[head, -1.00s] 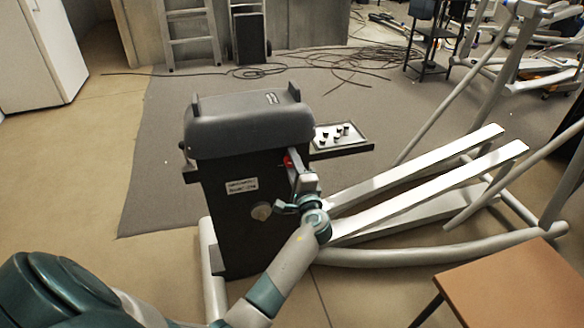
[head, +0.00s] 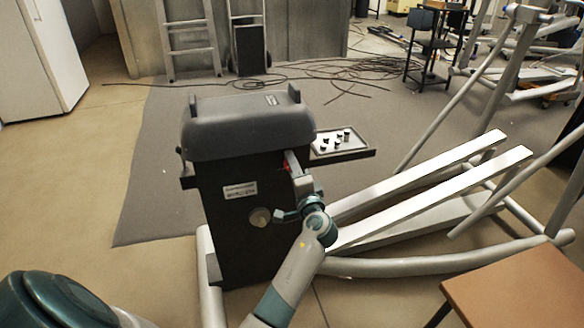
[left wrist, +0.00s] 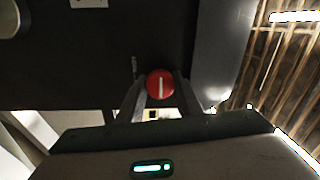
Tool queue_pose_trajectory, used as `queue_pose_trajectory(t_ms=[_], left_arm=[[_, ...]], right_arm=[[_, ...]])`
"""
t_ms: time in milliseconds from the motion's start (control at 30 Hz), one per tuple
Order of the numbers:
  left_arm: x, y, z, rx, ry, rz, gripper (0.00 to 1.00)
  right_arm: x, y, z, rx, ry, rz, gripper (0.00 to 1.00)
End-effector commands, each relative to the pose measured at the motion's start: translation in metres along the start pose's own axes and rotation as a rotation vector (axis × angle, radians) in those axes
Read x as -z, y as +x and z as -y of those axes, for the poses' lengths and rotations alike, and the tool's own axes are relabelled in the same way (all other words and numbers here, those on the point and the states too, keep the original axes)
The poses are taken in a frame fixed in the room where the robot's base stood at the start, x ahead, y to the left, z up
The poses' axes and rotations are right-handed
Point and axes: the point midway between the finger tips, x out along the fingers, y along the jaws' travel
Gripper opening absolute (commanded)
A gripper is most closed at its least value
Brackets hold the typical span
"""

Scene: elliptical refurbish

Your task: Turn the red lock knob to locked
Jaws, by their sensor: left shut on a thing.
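The red lock knob (left wrist: 161,84) shows in the left wrist view as a round red disc with a white bar that stands nearly upright in the picture. It sits on the dark housing (head: 235,235) of the machine. In the head view only a small red bit of the knob (head: 287,168) shows beside my gripper. My left gripper (left wrist: 160,92) is shut on the knob, with one finger on each side of it. In the head view the left gripper (head: 293,165) reaches up to the housing's right edge. My right gripper is not in view.
A grey cover (head: 245,125) tops the housing. A tray with several small dark parts (head: 340,141) stands out on its right. White foot rails (head: 430,195) run to the right. A brown table (head: 520,290) is at the lower right. Cables (head: 330,75) lie on the floor behind.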

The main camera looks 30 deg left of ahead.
Motion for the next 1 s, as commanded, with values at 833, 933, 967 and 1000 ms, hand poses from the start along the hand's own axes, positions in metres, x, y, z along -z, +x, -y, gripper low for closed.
queue_pose_trajectory(t_ms=[833,933,967,1000], left_arm=[[-0.0001,0.0003,-0.0001,0.000,-0.004,0.000,0.50],[-0.0007,0.0012,-0.0004,0.000,-0.004,0.000,0.50],[-0.0010,0.0017,-0.0005,0.000,-0.004,0.000,0.50],[-0.0014,0.0024,-0.0007,0.000,-0.004,-0.001,0.50]], right_arm=[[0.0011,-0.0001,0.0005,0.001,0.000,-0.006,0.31],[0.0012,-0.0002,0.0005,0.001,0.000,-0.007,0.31],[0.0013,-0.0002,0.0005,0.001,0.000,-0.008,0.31],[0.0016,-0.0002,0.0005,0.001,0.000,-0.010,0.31]])
